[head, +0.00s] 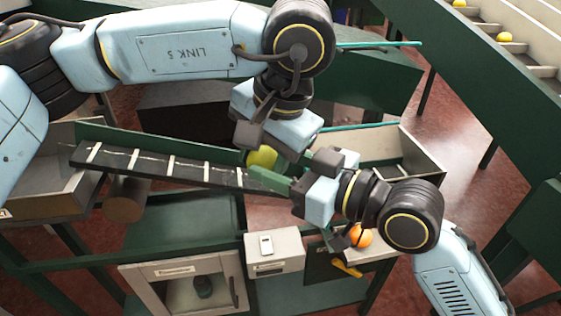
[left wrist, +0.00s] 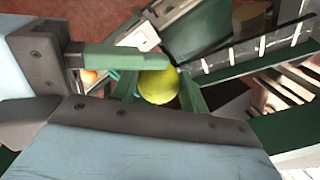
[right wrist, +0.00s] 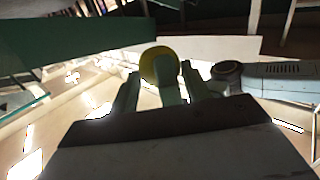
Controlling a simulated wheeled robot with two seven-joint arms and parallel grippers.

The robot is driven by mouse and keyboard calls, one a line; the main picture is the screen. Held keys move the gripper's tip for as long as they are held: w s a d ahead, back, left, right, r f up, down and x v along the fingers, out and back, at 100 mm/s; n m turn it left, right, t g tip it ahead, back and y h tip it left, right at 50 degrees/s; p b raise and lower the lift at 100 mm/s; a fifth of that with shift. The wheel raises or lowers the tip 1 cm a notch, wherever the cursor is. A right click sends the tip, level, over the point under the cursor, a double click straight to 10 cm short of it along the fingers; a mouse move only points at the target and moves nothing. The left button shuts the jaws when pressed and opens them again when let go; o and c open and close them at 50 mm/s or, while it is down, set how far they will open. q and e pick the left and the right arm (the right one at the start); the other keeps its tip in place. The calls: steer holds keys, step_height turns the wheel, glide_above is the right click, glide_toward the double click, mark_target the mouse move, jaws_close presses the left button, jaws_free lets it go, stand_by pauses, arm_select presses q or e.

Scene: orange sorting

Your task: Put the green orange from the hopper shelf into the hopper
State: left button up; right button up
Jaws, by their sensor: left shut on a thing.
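The green orange (head: 262,157), yellow-green and round, is held above the far end of the black cleated conveyor. It also shows in the left wrist view (left wrist: 158,87) and the right wrist view (right wrist: 158,62). My left gripper (left wrist: 160,80) is shut on it, with a green finger on each side. My right gripper (right wrist: 158,92) is close beside it, its fingers apart. The orange shows beyond these fingertips, and I see nothing clearly held between them. The two grippers nearly meet and hide part of the orange. I cannot tell for sure which container is the hopper.
The black conveyor (head: 170,170) with white cleats slopes beneath my left arm. A pale-walled, open bin (head: 425,157) stands right of the grippers. An orange fruit (head: 361,236) lies below my right gripper. A grey box (head: 274,252) and a framed cabinet (head: 133,284) stand in front.

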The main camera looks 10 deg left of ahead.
arm_select(q)
steer(key=shift+s, duration=0.1)
arm_select(e)
steer(key=shift+w+d, duration=0.1)
steer(key=shift+w, duration=0.1)
steer(key=shift+c, duration=1.1)
arm_select(q)
steer(key=o, duration=1.1)
arm_select(e)
steer(key=shift+c, duration=1)
